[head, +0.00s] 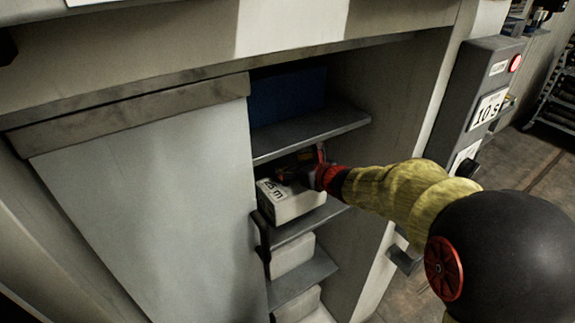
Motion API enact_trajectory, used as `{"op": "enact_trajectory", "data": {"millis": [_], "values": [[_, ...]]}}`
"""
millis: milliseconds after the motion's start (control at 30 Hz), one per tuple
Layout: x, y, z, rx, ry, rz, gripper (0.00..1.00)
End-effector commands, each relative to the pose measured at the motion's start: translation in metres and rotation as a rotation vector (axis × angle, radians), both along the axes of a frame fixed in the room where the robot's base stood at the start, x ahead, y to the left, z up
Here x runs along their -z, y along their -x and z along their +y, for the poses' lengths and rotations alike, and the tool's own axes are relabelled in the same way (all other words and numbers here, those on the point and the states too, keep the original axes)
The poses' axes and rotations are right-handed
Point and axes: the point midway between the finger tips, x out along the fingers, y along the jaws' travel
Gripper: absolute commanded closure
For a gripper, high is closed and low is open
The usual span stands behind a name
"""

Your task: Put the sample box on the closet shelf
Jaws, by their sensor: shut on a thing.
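The sample box (292,204) is a pale box with dark lettering on its top. It is inside the open part of the closet, between two grey shelves. My gripper (291,174), dark with red parts, is shut on the box from above and behind the lettered side. The box is just above or on the closet shelf (308,222); I cannot tell whether it touches. The fingertips are partly hidden in shadow.
A shelf (311,133) above holds a dark blue box (287,95). Lower shelves hold pale boxes (292,256). A grey sliding door (150,200) covers the left side, with a dark handle (262,235) near the box. A control panel (482,95) with a red light stands right.

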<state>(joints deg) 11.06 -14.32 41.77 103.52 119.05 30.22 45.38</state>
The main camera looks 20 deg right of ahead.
Motion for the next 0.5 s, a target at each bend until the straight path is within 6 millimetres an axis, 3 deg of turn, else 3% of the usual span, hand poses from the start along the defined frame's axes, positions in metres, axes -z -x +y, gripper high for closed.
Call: {"op": "enact_trajectory", "data": {"millis": [167, 267, 500], "values": [[0.000, -0.025, 0.009, -0.002, -0.001, -0.004, 0.87], [0.013, -0.023, 0.007, -0.001, 0.000, -0.003, 0.87], [0.012, -0.023, 0.007, -0.001, -0.001, -0.005, 0.87]]}}
